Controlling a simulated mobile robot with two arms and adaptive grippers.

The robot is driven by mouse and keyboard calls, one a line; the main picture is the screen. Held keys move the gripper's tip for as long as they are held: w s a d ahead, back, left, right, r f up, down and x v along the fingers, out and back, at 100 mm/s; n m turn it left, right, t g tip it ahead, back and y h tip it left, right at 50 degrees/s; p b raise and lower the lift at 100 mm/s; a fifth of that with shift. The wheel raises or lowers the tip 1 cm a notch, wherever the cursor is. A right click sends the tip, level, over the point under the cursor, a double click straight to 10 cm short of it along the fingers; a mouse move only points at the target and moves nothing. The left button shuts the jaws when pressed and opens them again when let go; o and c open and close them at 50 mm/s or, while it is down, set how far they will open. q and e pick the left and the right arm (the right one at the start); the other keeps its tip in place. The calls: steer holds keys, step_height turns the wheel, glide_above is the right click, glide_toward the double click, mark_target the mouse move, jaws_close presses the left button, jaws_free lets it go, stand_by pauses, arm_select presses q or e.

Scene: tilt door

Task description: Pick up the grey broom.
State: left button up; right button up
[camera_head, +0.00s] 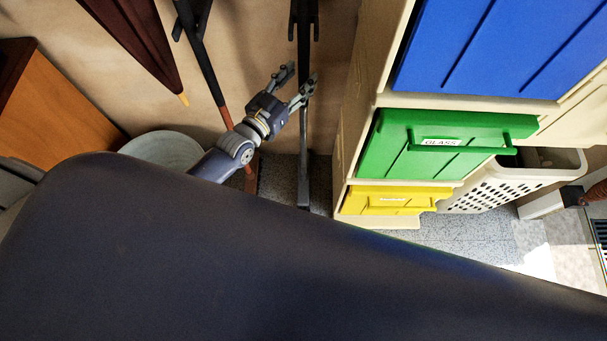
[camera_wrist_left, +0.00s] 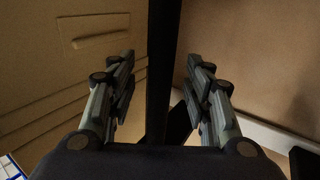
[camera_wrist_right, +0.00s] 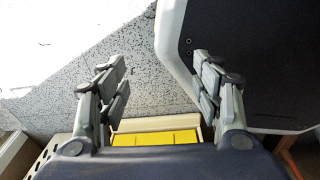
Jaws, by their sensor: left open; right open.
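The grey broom (camera_head: 304,170) stands upright against the wall, a long dark grey pole left of the cabinet. My left gripper (camera_head: 299,78) is open at its pole, about midway up the visible part. In the left wrist view the dark pole (camera_wrist_left: 163,50) runs upright between the two spread fingers of my left gripper (camera_wrist_left: 160,65), with a gap on each side. My right gripper (camera_wrist_right: 158,65) shows only in its wrist view, open and empty above the speckled floor.
A cream cabinet (camera_head: 352,130) with blue, green (camera_head: 400,140) and yellow (camera_head: 380,200) bins stands just right of the broom. Left of it lean a pole with a reddish lower part (camera_head: 226,115) and a closed dark red umbrella (camera_head: 140,40). A pale round bin (camera_head: 165,148) stands lower left.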

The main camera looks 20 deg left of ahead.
mark_target(301, 56)
arm_select(q)
steer(key=shift+x, duration=1.3)
jaws_close()
steer(key=shift+r, duration=0.1)
steer(key=shift+s+r, duration=0.15)
steer(key=shift+r, duration=0.15)
step_height(301, 56, up, 6)
steer(key=shift+r+p, duration=0.1)
steer(key=shift+p, duration=0.25)
steer(key=s+d, duration=0.2)
steer(key=s, duration=0.7)
steer(key=s+d+b, duration=0.1)
steer(key=s+d, duration=0.2)
steer(key=s, duration=0.7)
steer(key=shift+d, duration=0.25)
